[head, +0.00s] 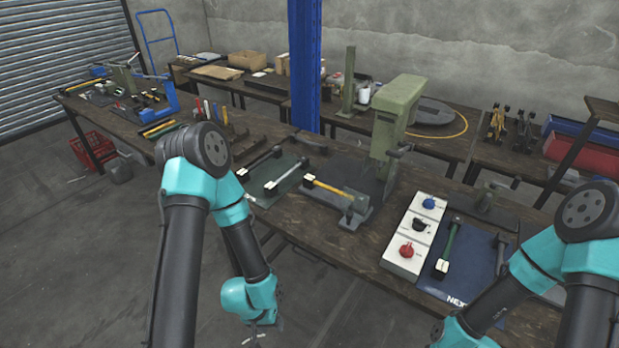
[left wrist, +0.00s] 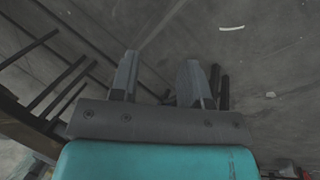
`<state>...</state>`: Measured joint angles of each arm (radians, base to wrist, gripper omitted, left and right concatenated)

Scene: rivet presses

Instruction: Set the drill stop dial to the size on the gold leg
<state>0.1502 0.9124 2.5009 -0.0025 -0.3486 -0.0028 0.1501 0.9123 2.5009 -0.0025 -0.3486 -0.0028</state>
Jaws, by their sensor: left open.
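A white panel (head: 393,252) on the bench holds a blue dial (head: 429,203), a black dial (head: 419,224) and a red dial (head: 405,250). Their labels and settings are too small to read, so I cannot tell which is the drill stop dial. A gold leg (head: 330,188) with a pale block at its left end lies left of the panel, in front of the green press (head: 398,115). Any size marked on it is unreadable. My left gripper (head: 260,335) hangs low in front of the bench, open and empty; its fingers show in the left wrist view (left wrist: 157,78). My right gripper is out of view.
A dark green mat (head: 268,190) carries a black leg and a silver leg (head: 287,175). A navy mat (head: 475,268) right of the panel carries a green leg (head: 448,248). A blue post (head: 305,65) stands behind the bench. The floor in front is open.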

